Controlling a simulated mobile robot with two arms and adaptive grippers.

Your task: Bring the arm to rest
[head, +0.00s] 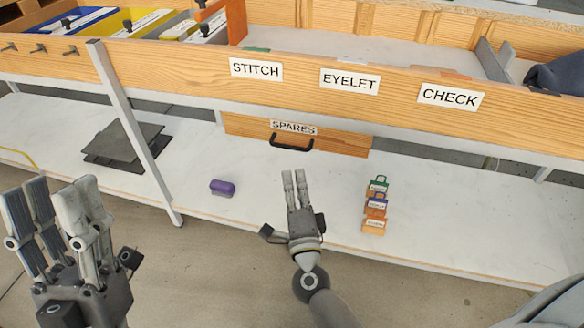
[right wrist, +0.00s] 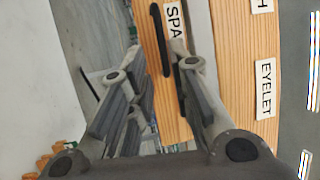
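My right gripper (head: 294,172) points away from me over the white lower shelf (head: 255,215), below and in front of the black handle (head: 291,146) of the SPARES drawer (head: 345,144). In the right wrist view its fingers (right wrist: 155,60) stand apart with nothing between them, and the handle (right wrist: 160,45) shows beyond their tips. My left gripper (head: 55,195) is upright at the lower left, in front of the shelf. Its fingers are apart and empty. Whether the drawer is fully closed is hard to tell.
A purple case (head: 222,187) lies left of my right gripper. Several small labelled boxes (head: 375,205) stand to its right. Dark flat plates (head: 125,145) lie at the left behind a grey post (head: 135,135). The wooden bench edge with STITCH, EYELET and CHECK labels (head: 350,82) runs above.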

